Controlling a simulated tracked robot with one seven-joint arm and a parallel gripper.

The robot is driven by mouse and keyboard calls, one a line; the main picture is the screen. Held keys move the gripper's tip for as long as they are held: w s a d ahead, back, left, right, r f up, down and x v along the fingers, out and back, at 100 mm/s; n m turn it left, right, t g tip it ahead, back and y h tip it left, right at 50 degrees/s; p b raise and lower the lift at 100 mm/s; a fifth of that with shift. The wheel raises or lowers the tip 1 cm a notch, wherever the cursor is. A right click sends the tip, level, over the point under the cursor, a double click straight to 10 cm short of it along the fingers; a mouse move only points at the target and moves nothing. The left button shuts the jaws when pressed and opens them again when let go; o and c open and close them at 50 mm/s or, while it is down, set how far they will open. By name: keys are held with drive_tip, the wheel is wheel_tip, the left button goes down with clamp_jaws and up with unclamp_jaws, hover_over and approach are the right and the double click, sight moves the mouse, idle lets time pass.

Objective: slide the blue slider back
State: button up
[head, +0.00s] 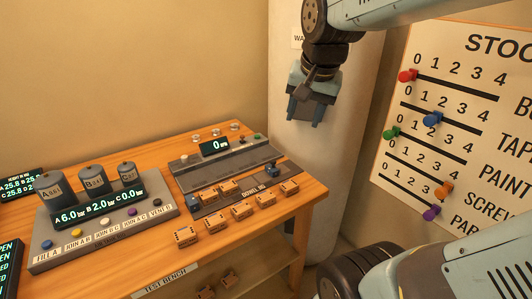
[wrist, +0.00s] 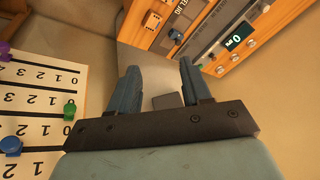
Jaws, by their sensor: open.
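The blue slider (head: 432,118) is a round knob on the second line of the white stock board (head: 440,60) on the right wall. It stands part-way along its line, around the 1 or 2 mark; I cannot tell exactly. It also shows at the left edge of the wrist view (wrist: 11,145). My gripper (head: 304,112) is open and empty, pointing down in front of the pale column, left of the board and well apart from the slider. In the wrist view its two fingers (wrist: 160,75) are spread with nothing between them.
A red slider (head: 407,76) and a green slider (head: 391,133) sit at the left ends of their lines, above and below the blue one. An orange slider (head: 443,189) and a purple slider (head: 431,213) sit lower. The wooden bench (head: 150,262) with devices stands left.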

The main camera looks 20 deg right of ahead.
drive_tip(key=w+f+m+g, duration=0.2)
drive_tip(key=w+f+m, duration=0.1)
drive_tip(key=w+m, duration=0.65)
drive_tip(key=m+g, duration=0.2)
drive_tip(key=m, duration=0.6)
hover_over(272, 167)
wheel_tip(272, 167, down, 9)
drive_tip(key=f, duration=1.3)
drive_tip(key=shift+w+d+f, duration=0.15)
drive_tip(key=shift+d+f, duration=0.1)
drive_tip(key=shift+c, duration=0.5)
clamp_jaws()
